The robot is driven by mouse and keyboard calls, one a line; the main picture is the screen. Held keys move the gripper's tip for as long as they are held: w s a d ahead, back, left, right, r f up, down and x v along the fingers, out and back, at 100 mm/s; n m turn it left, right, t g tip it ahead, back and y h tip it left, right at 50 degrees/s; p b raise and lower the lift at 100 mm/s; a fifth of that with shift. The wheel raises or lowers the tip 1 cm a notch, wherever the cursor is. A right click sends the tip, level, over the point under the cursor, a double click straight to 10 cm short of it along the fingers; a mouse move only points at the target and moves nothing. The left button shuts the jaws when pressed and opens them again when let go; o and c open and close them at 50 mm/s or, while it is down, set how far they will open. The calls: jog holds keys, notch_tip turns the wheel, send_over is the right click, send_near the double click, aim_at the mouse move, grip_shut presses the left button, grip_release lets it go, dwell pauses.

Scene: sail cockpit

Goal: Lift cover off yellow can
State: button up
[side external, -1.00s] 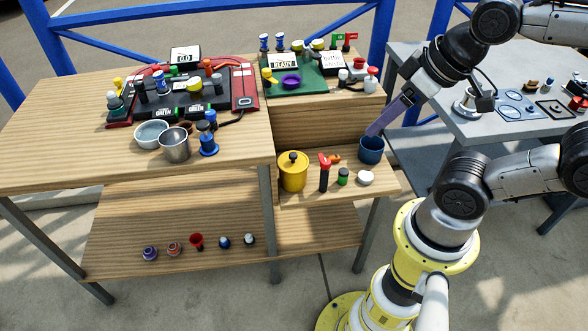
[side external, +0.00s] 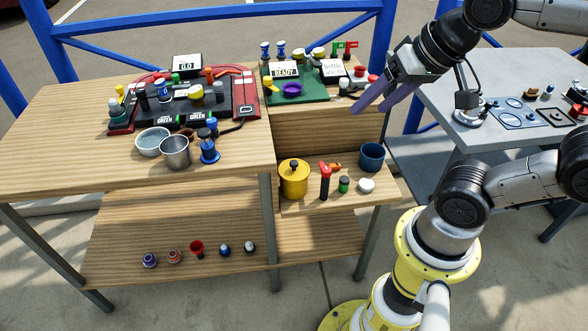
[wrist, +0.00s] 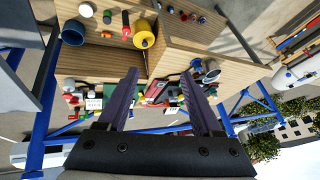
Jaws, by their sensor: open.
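The yellow can (side external: 294,184) stands upright on the lower wooden shelf. Its cover (side external: 293,164) sits on top, with a small dark knob. In the wrist view the yellow can (wrist: 144,40) shows near the top centre. My gripper (side external: 372,106) is open and empty, with purple fingers. It hangs in the air above and to the right of the can, near the right edge of the upper tabletop. In the wrist view its two fingers (wrist: 162,88) are spread apart with nothing between them.
On the can's shelf are a dark blue cup (side external: 371,157), a red-topped black item (side external: 325,182), a green-and-black jar (side external: 344,184) and a white knob (side external: 366,185). A wooden back panel rises behind them. The upper table holds a metal cup (side external: 175,152) and a crowded red-edged panel (side external: 245,92).

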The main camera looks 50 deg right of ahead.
jog(key=w+d+r+m+g, duration=0.1)
jog(key=w+d+m, duration=0.1)
jog(key=w+m, duration=0.65)
jog(key=m+g+h, duration=0.1)
jog(key=m+g, duration=0.4)
jog(key=m, duration=0.1)
send_over(294, 162)
jog(key=w+a, duration=0.1)
jog(key=a, duration=0.1)
notch_tip(294, 162, down, 20)
jog(key=f, duration=0.4)
jog(key=d+f, duration=0.1)
jog(key=f, duration=0.4)
jog(key=s+f, duration=0.1)
jog(key=f, duration=0.3)
jog(key=shift+d+f, duration=0.4)
grip_shut()
